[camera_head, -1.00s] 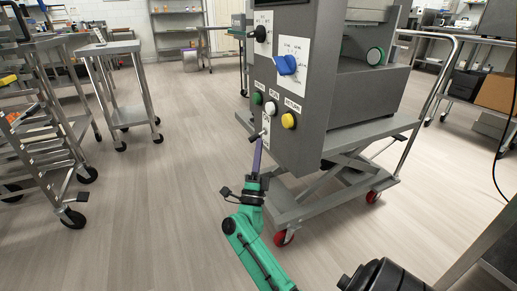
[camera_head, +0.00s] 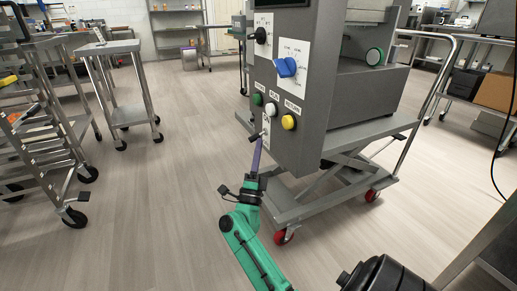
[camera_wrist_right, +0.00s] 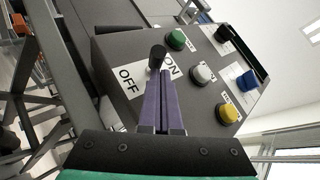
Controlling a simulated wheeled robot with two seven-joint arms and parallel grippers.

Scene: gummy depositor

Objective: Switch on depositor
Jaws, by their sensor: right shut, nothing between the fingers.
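The depositor (camera_head: 310,149) is a tall grey machine whose control face carries buttons and knobs. Low on that face is a small black-tipped switch lever (camera_head: 256,136) on a white label. In the right wrist view the lever (camera_wrist_right: 157,55) stands out near the words ON and OFF. I cannot tell which position it is in. My right gripper (camera_head: 257,142), with purple fingers on a green arm, is at the lever from below. Its fingers (camera_wrist_right: 162,78) are shut and empty, overlapping the lever's lower part in the right wrist view; contact is unclear. My left gripper is not visible.
Above the switch are a green button (camera_head: 257,99), a white button (camera_head: 270,109), a yellow button (camera_head: 288,122) and a blue knob (camera_head: 287,66). The depositor stands on a wheeled lift cart (camera_head: 376,137). A rack (camera_head: 40,140) and a steel table (camera_head: 110,47) stand left. The floor between is clear.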

